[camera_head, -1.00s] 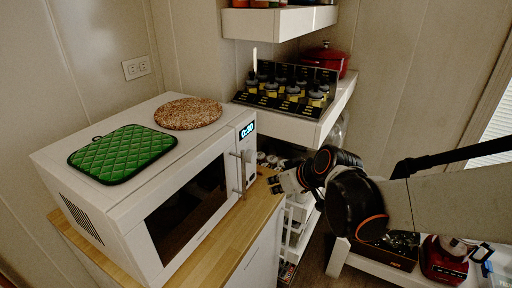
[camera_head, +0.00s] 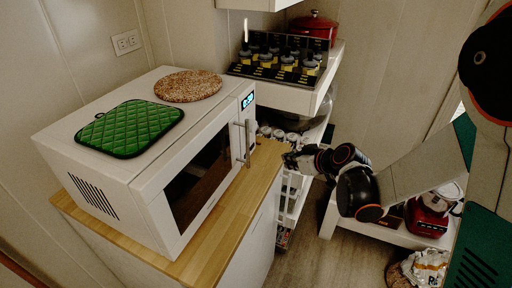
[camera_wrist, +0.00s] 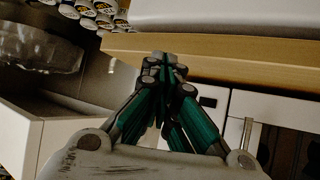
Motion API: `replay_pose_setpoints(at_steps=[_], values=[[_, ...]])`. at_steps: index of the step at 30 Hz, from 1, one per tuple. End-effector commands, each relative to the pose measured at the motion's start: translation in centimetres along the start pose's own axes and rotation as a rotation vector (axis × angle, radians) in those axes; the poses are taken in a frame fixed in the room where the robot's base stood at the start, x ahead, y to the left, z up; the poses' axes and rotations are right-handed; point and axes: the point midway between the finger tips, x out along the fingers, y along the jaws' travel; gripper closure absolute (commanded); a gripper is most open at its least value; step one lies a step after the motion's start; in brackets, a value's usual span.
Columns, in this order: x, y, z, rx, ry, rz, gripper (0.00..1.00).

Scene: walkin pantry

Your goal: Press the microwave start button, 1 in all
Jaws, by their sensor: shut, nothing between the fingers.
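The white microwave (camera_head: 140,190) stands on a wooden counter with its door shut. Its blue lit display (camera_head: 248,100) is at the top of the front's right end, above the control strip beside the vertical handle (camera_head: 248,145). The start button is too small to make out. My gripper (camera_head: 290,160) is to the right of the microwave's front, low near the counter's right end, and apart from the microwave. In the wrist view my gripper (camera_wrist: 165,62) is shut and empty, its green-sided fingers together at the wooden counter edge (camera_wrist: 220,50). The pale microwave underside shows above.
A green quilted pad (camera_head: 130,127) and a round cork mat (camera_head: 188,86) lie on the microwave. Shelves behind hold a bottle rack (camera_head: 275,62) and a red pot (camera_head: 312,28). A low white shelf with a red appliance (camera_head: 428,218) stands at the right. Bare floor lies between.

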Motion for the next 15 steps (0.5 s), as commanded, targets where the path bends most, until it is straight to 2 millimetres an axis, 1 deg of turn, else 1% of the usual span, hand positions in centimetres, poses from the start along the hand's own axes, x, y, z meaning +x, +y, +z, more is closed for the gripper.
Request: replay_pose_setpoints(at_steps=[8,15], values=[[0.3,-0.2,-0.2,-0.001,-0.001,-0.001,1.0],[2.0,-1.5,-1.6,-0.001,-0.001,-0.002,1.0]])
